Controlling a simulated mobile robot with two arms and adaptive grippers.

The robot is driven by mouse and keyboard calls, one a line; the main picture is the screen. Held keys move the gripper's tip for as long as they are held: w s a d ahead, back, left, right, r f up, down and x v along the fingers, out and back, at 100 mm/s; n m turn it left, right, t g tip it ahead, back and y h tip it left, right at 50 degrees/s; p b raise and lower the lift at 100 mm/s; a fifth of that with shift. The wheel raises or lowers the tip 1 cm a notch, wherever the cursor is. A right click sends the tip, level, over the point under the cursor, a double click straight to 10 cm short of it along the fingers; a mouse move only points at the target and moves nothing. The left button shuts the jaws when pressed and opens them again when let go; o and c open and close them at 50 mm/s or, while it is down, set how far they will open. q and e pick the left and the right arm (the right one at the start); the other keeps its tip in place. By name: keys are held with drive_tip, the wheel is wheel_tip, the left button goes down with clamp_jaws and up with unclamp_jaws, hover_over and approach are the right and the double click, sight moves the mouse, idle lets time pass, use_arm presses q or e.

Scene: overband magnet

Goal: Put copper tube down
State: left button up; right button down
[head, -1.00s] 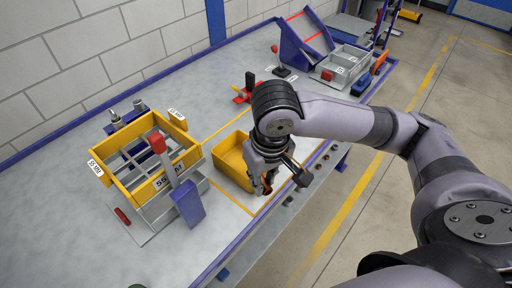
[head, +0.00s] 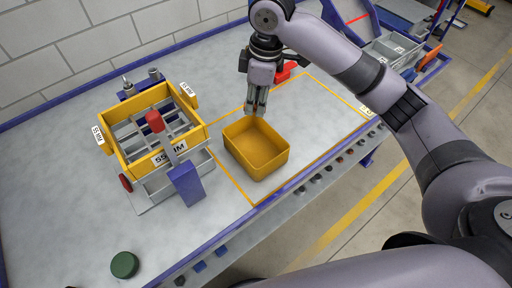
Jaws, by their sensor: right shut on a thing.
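My right gripper (head: 257,104) points down at the back edge of the yellow bin (head: 268,172), with its fingertips just above or behind the rim. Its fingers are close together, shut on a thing. I cannot make out the copper tube clearly; what sits between the fingers is too small and partly hidden. The bin looks empty and stands inside an orange outline on the grey bench (head: 60,200). My left gripper is not in view.
A yellow-framed sieve rig (head: 112,160) marked 55 MM, with a red-tipped lever and blue block (head: 186,186), stands left of the bin. A red object (head: 285,72) lies behind the gripper. A green disc (head: 125,265) lies front left. Bench right of the bin is clear.

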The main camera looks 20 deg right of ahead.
drive_tip(key=p, duration=0.2)
hover_over(255, 152)
drive_tip(key=f, duration=1.2)
drive_tip(key=shift+s+d+f, duration=0.15)
drive_tip(key=shift+d+f, duration=0.05)
drive_tip(key=shift+f, duration=0.05)
wheel_tip(255, 152, down, 5)
drive_tip(key=shift+r, duration=0.15)
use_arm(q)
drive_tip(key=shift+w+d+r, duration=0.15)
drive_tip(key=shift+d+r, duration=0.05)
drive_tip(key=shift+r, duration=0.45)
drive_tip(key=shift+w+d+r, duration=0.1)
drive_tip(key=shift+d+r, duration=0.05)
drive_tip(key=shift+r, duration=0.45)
use_arm(e)
drive_tip(key=shift+f, duration=0.35)
drive_tip(key=shift+f, duration=0.1)
drive_tip(key=c, duration=1.5)
unclamp_jaws()
drive_tip(key=shift+o, duration=0.2)
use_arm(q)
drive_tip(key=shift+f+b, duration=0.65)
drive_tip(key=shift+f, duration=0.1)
use_arm(e)
wheel_tip(255, 152, up, 12)
drive_tip(key=d, duration=0.1)
drive_tip(key=shift+s+d, duration=0.15)
drive_tip(key=shift+s, duration=0.15)
